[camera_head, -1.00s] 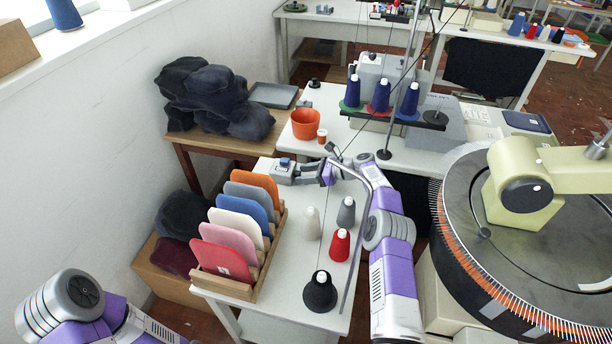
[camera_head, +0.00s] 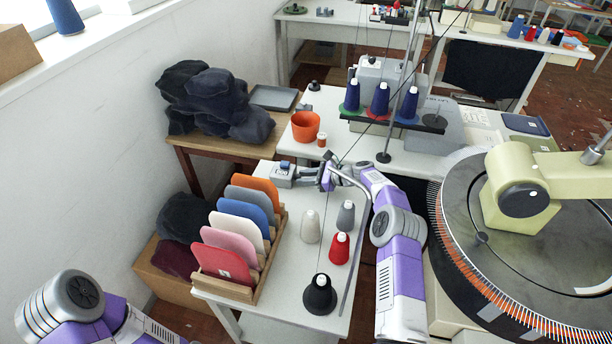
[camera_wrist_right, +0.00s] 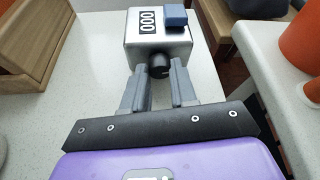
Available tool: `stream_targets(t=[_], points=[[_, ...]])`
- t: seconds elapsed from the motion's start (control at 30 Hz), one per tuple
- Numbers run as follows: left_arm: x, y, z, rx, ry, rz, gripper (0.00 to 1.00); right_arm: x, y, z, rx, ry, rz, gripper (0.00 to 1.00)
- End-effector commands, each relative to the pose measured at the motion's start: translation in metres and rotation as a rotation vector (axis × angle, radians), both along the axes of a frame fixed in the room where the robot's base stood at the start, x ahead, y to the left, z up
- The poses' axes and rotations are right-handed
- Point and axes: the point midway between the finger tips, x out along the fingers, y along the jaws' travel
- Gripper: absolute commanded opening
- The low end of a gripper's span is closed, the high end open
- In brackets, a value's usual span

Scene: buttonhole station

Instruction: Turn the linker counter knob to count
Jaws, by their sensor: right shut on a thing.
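The linker counter (camera_head: 284,173) is a small silver box at the back left of the near white table. The right wrist view shows it close up (camera_wrist_right: 150,50), with a digit window reading 000 and a blue button (camera_wrist_right: 175,17) on top. Its dark round knob (camera_wrist_right: 159,66) faces my wrist. My right gripper (camera_wrist_right: 159,76) is shut on the knob, one grey finger on each side. In the head view the right gripper (camera_head: 304,175) reaches the counter from the right. My left arm shows at the bottom left, with its gripper out of view.
A wooden rack (camera_head: 262,270) of coloured panels stands in front of the counter. Thread cones, white (camera_head: 311,228), grey (camera_head: 345,216), red (camera_head: 339,248) and black (camera_head: 320,295), stand right of it. An orange bowl (camera_head: 305,127) sits behind. A large round machine (camera_head: 470,262) is at right.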

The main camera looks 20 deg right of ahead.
Motion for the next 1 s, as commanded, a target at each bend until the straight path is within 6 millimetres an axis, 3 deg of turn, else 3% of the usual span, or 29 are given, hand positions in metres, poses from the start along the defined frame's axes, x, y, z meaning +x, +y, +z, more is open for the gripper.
stream_targets(t=[0.23, 0.63, 0.67, 0.8, 1.0], points=[[0.0, 0.0001, -0.0067, 0.0, 0.0, 0.0, 0.0, -0.0012, -0.0001, -0.0007, -0.086, -0.129, -0.003, 0.0], [0.0, 0.0, -0.0068, 0.0, 0.0, 0.0, 0.0, -0.0013, 0.0002, -0.0008, -0.105, -0.151, -0.001, 0.0], [0.0, 0.0, -0.0068, 0.0, 0.0, 0.0, 0.0, -0.0013, 0.0002, -0.0008, -0.105, -0.151, -0.001, 0.3], [0.0, 0.0, -0.0068, 0.0, 0.0, 0.0, 0.0, -0.0013, 0.0004, -0.0007, -0.105, -0.15, -0.001, 0.51], [-0.0001, 0.0, -0.0068, 0.0, 0.0, 0.0, 0.0, -0.0014, 0.0006, -0.0006, -0.104, -0.15, -0.001, 0.53]])
